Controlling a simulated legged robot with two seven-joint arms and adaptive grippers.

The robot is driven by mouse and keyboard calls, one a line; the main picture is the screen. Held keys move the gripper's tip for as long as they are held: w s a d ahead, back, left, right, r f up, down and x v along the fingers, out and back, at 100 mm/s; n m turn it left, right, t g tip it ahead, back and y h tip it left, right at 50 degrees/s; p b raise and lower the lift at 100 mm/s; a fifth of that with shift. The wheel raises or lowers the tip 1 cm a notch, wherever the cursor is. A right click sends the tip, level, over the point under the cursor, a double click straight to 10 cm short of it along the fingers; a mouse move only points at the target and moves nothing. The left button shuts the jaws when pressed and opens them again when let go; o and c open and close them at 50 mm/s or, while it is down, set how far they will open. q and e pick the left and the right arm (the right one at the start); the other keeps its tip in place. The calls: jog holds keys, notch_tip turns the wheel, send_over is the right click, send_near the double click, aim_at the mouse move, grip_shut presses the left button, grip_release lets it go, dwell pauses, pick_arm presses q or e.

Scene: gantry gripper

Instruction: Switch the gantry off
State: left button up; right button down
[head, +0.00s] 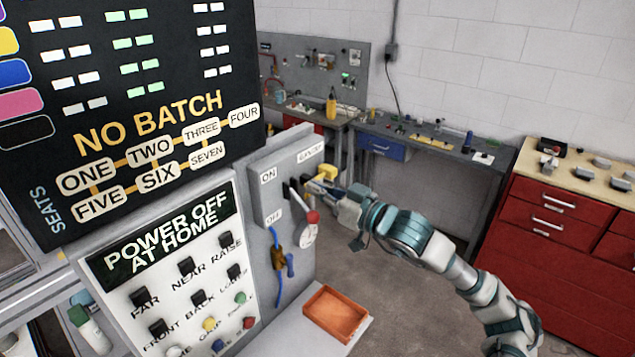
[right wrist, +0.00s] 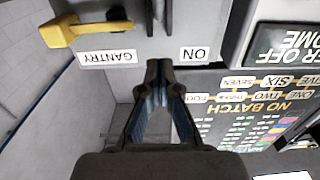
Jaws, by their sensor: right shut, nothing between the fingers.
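The grey switch panel (head: 262,205) carries GANTRY, ON and OFF labels. A yellow-handled lever (head: 325,174) sticks out from it below the GANTRY label, nearer the height of ON than OFF. In the right wrist view the yellow handle (right wrist: 72,30) is at the upper left, beside the GANTRY label. My right gripper (right wrist: 157,68) is shut and empty, its tips close to the panel between the GANTRY and ON labels; I cannot tell whether they touch the lever. In the head view the right gripper (head: 312,190) hides part of the lever's base. My left gripper is not in view.
A dial with a red knob (head: 312,217) sits just below the gripper. A button panel (head: 165,285) reads POWER OFF AT HOME. A NO BATCH board (head: 150,110) stands above it. An orange tray (head: 336,312) lies below. Red drawers (head: 560,235) stand right.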

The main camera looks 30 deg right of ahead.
jog(key=b+v, duration=0.6)
jog(key=v, duration=0.2)
jog(key=shift+r, duration=0.2)
jog(key=shift+w+d, duration=0.1)
dwell(0.4)
